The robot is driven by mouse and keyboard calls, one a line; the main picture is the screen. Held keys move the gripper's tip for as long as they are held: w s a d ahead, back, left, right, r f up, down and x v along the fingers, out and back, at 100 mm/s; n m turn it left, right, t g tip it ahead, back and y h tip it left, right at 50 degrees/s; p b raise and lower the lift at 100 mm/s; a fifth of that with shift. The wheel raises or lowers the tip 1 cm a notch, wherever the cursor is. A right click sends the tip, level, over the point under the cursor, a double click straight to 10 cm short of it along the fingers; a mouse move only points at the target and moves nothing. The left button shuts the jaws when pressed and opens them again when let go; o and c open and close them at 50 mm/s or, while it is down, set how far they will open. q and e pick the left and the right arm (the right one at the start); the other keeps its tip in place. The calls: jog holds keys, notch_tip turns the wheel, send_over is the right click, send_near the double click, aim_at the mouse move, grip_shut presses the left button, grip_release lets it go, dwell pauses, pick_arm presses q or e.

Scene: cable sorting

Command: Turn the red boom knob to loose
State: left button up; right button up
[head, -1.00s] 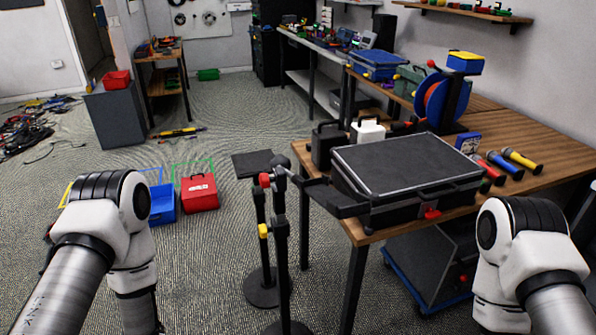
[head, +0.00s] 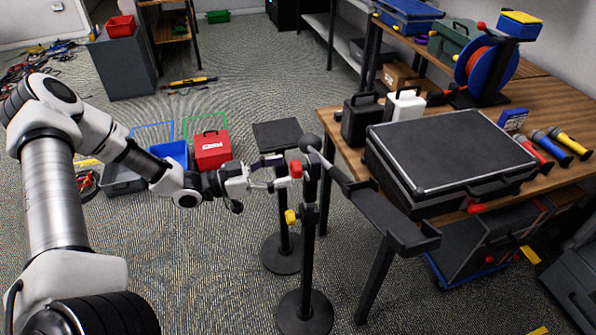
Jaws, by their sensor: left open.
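The red boom knob (head: 296,169) sits near the top of a black stand (head: 308,240) with a round base. A dark boom arm (head: 350,185) runs from the stand top toward the table on the right. A yellow knob (head: 291,216) is lower on the stand. My left gripper (head: 282,178) reaches in from the left at the red knob's height. Its jaws are open, with the fingertips at or very close to the knob; I cannot tell whether they touch it. My right gripper is out of view.
The wooden table (head: 455,235) on the right holds a large black case (head: 450,150), microphones and a cable reel (head: 487,68). A second black stand (head: 281,250) is close behind the first. Red box (head: 211,150) and blue bin (head: 170,152) lie on the floor behind my left arm.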

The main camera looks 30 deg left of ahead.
aim_at(291, 170)
pick_arm(q)
jog(key=b+x, duration=0.1)
jog(key=x, duration=0.2)
jog(key=shift+w+d+f, duration=0.1)
jog(key=shift+w+d, duration=0.15)
jog(key=shift+w, duration=0.05)
jog(key=shift+w+d, duration=0.1)
jog(key=shift+d, duration=0.1)
jog(key=shift+a, duration=0.1)
jog(key=shift+c, duration=0.6)
jog(key=c, duration=1)
